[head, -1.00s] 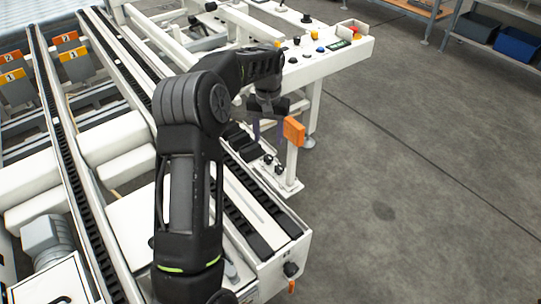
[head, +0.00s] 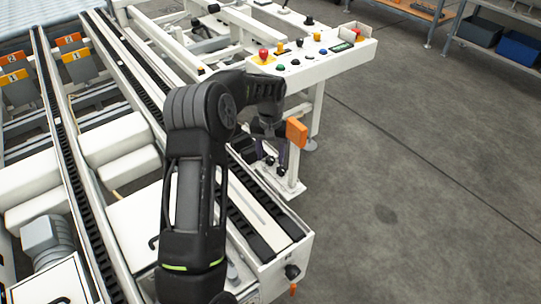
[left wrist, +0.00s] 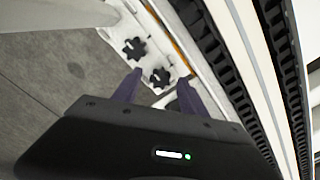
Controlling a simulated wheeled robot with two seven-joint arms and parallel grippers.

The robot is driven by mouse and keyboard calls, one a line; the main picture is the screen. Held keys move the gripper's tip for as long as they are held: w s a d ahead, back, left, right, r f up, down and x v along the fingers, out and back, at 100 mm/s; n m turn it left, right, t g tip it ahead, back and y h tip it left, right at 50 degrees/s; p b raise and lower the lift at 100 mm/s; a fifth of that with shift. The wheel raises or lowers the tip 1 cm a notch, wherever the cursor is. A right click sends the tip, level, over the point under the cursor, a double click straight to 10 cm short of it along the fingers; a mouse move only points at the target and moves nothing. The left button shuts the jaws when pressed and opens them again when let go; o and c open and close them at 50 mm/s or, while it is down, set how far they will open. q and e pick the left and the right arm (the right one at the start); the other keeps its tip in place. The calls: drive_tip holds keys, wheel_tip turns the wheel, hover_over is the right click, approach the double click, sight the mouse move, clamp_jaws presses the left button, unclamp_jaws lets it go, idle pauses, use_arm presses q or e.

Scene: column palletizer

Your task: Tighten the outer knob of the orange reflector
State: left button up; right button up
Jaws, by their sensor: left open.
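The orange reflector (head: 297,132) sits on a white post beside the conveyor's right side. Two black knobs are on the post's white foot bracket. In the left wrist view they are star-shaped: one knob (left wrist: 135,48) is farther from my fingers, the other knob (left wrist: 160,77) shows between my fingertips. My left gripper (head: 271,156) is open and points down beside the post, just above the knobs. Its two dark fingers (left wrist: 158,88) are spread either side of the nearer knob; I cannot tell whether they touch it. My right gripper is not in view.
The conveyor's chain rail (left wrist: 270,60) runs close on the right in the left wrist view. A control panel (head: 320,62) with coloured buttons stands behind my left forearm. The grey floor (head: 430,200) to the right is clear.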

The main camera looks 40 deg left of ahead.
use_arm(q)
clamp_jaws()
idle(0.6)
